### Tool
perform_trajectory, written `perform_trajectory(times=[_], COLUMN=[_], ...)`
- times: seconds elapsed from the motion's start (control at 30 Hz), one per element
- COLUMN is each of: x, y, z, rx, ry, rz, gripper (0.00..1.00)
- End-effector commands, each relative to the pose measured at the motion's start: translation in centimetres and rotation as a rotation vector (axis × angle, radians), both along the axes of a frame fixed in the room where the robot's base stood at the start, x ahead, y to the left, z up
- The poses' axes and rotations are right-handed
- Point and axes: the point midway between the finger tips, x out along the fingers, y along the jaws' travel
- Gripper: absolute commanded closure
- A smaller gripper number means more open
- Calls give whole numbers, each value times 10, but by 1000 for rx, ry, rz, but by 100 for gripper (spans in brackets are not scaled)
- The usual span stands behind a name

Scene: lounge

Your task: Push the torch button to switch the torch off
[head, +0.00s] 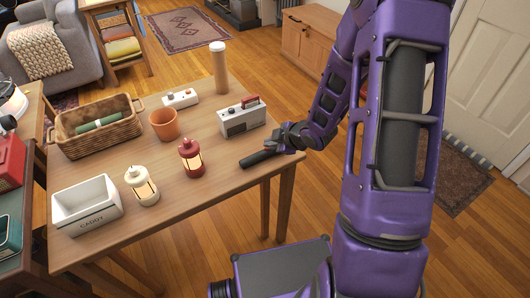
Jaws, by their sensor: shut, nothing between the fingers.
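A black torch (257,159) lies on its side near the right edge of the wooden table (222,191). Its left part shows clearly. Its right end is close to my gripper or partly hidden by it, and I cannot make out the button or any light from the torch. My gripper (282,142) is shut and empty, low over the table's right edge at the torch's right end. At this size I cannot tell whether the fingertips touch the torch.
The table's front right is clear.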

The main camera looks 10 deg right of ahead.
Motion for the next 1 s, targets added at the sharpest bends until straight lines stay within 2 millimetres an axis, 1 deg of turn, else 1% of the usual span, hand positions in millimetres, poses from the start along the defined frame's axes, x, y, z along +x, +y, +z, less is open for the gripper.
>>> perform_trajectory(times=[0.03,0.1,0.43,0.7,1.0], x=[0,0,0,0,0], y=[0,0,0,0,0], z=[-4,-7,-6,3,3], rx=[0,0,0,0,0], ry=[0,0,0,0,0], rz=[0,0,0,0,0], gripper=[100,100,100,100,100])
